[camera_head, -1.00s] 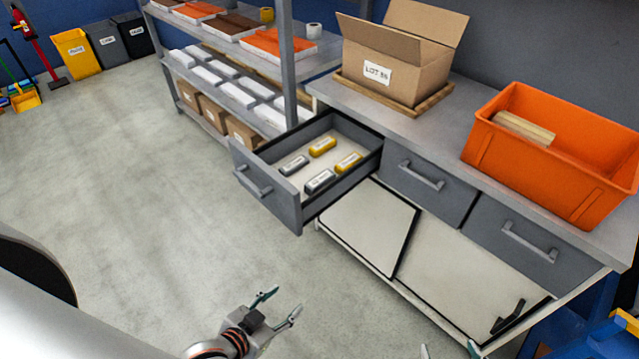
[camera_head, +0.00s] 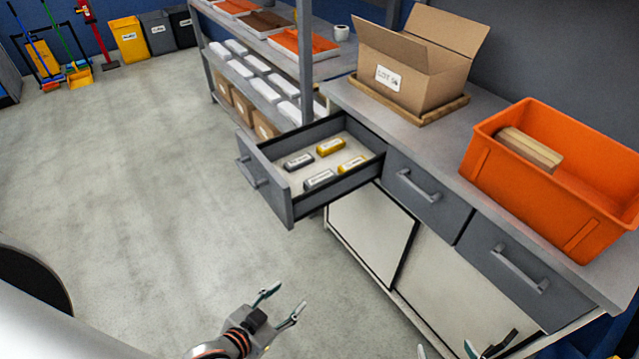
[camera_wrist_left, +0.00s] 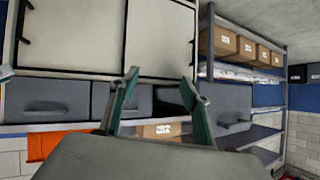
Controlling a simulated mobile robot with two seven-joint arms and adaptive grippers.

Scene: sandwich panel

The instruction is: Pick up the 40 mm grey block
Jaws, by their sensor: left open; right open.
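Two grey blocks lie in the open drawer (camera_head: 267,210) in the head view: one at the back left (camera_head: 298,161) and one nearer the front (camera_head: 319,180). Two yellow blocks, one farther back (camera_head: 330,147) and one to the right (camera_head: 352,165), lie beside them. The labels are too small to read, so I cannot tell which grey one is 40 mm. My left gripper (camera_head: 283,300) is open and empty, below and apart from the drawer in the picture; its fingers also show in the left wrist view (camera_wrist_left: 160,80). My right gripper (camera_head: 445,351) is open, mostly cut off at the bottom edge.
The worktop (camera_head: 440,137) carries an open cardboard box (camera_head: 412,75) and an orange crate (camera_head: 490,160) with wooden pieces. Closed drawers (camera_head: 425,190) sit right of the open one. A shelf rack (camera_head: 307,60) stands behind it. The floor (camera_head: 150,200) at left is clear.

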